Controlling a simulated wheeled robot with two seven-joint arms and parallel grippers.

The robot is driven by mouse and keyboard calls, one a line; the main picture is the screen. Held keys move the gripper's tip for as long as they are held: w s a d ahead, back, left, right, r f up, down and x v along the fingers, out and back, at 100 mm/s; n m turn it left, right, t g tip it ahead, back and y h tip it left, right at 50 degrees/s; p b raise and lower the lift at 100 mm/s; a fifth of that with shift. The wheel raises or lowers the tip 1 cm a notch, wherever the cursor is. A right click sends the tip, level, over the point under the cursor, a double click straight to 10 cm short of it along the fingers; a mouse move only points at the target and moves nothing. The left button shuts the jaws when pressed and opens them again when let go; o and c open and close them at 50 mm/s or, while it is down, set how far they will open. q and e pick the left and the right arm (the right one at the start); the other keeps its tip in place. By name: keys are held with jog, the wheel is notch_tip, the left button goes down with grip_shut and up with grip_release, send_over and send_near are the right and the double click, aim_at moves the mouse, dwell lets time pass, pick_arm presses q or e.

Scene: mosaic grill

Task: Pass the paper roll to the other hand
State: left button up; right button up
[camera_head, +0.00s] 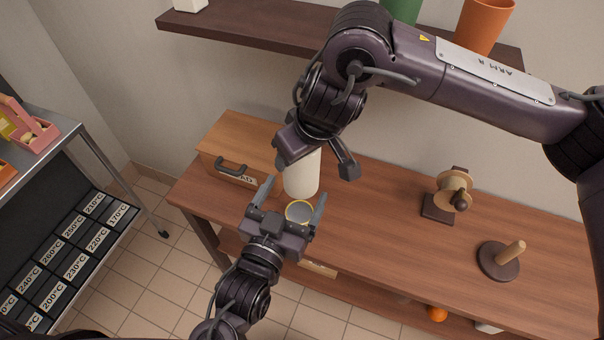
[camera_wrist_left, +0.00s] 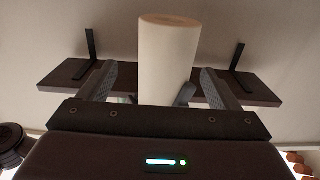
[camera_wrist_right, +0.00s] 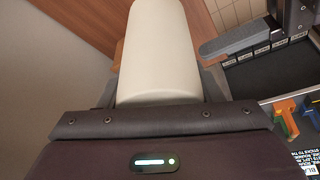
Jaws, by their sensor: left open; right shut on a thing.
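The paper roll (camera_head: 301,178) is a plain cream-white cylinder, held upright or nearly so above the wooden counter. My right gripper (camera_head: 316,163) comes from above and is shut on its upper part. My left gripper (camera_head: 292,194) is open below and in front, its fingers pointing up at the roll's lower part. In the left wrist view, the roll (camera_wrist_left: 168,62) stands between the two spread fingers, its brown round end at the top. In the right wrist view, the roll (camera_wrist_right: 155,52) fills the space ahead of the palm, and its grip contact is hidden.
A round yellow-rimmed item (camera_head: 299,211) shows between my left fingers. A wooden box with a black handle (camera_head: 236,158) is left of the roll. A spool stand (camera_head: 452,195) and a peg base (camera_head: 500,260) stand right. A dark shelf (camera_head: 262,25) runs above.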

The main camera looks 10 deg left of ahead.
aim_at(306, 172)
pick_arm(q)
jog(key=x, duration=0.6)
jog(key=shift+f, duration=0.1)
jog(key=shift+d, duration=0.1)
jog(key=c, duration=1.1)
pick_arm(e)
jog(key=shift+a, duration=0.1)
jog(key=o, duration=1.1)
jog(key=shift+r, duration=0.1)
